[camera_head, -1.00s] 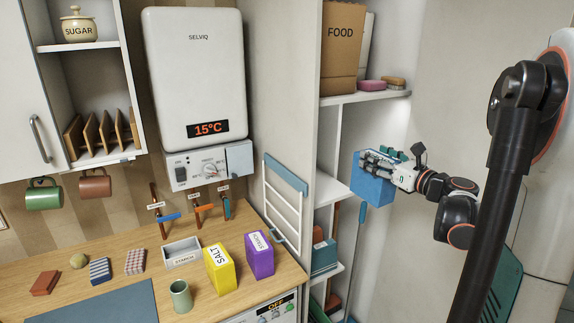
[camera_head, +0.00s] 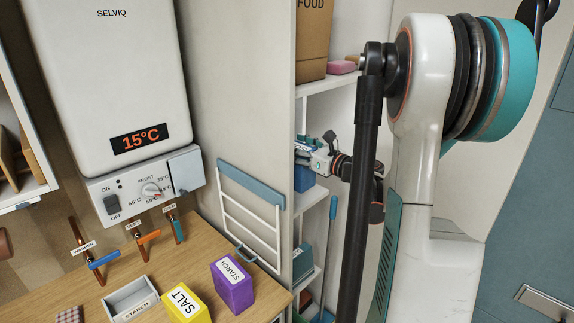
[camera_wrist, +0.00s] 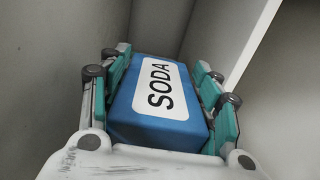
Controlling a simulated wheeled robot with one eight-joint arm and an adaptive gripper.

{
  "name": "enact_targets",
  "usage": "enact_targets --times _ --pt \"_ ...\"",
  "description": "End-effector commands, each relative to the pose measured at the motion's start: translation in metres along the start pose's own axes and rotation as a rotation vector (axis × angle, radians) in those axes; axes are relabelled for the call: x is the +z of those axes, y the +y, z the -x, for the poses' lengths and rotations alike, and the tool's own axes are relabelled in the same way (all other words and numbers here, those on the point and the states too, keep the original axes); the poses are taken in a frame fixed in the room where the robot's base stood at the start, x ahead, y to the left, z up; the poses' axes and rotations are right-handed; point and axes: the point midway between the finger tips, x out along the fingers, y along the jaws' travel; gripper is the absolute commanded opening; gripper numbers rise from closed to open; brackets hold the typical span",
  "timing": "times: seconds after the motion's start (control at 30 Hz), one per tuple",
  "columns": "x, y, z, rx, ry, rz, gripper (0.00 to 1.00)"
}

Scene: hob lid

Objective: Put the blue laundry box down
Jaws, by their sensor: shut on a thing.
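The blue box (camera_wrist: 130,118) has a white label reading SODA. In the wrist view it sits between the two teal-padded fingers of my gripper (camera_wrist: 160,100), which are shut on its sides. In the head view the blue box (camera_head: 304,177) shows only in part, behind the edge of the tall cabinet's side panel. My gripper (camera_head: 312,158) is at the cabinet opening, at about the height of the middle shelf. Whether the box touches a shelf cannot be told.
The cabinet's side panel (camera_head: 240,90) stands just left of the box. An upper shelf (camera_head: 322,84) holds a FOOD box (camera_head: 310,45) and a pink block (camera_head: 342,67). A teal box (camera_head: 302,262) sits lower. A blue-handled stick (camera_head: 330,235) stands upright below my gripper.

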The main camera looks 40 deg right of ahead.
Motion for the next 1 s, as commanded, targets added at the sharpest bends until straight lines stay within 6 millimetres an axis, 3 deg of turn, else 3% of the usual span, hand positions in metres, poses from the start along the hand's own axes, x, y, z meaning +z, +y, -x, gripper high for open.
enact_targets --times 0.43,0.8,0.83,0.9,1.0 --pt "-0.046 0.0 -0.001 0.0 -0.001 0.0 0.07" --pt "-0.05 0.0 0.0 0.0 -0.001 0.0 0.07" --pt "-0.051 0.0 0.0 0.0 0.0 0.0 0.6" --pt "-0.05 0.0 0.0 0.0 0.0 0.0 0.76" --pt "-0.05 0.0 0.0 0.0 0.0 0.0 0.78"
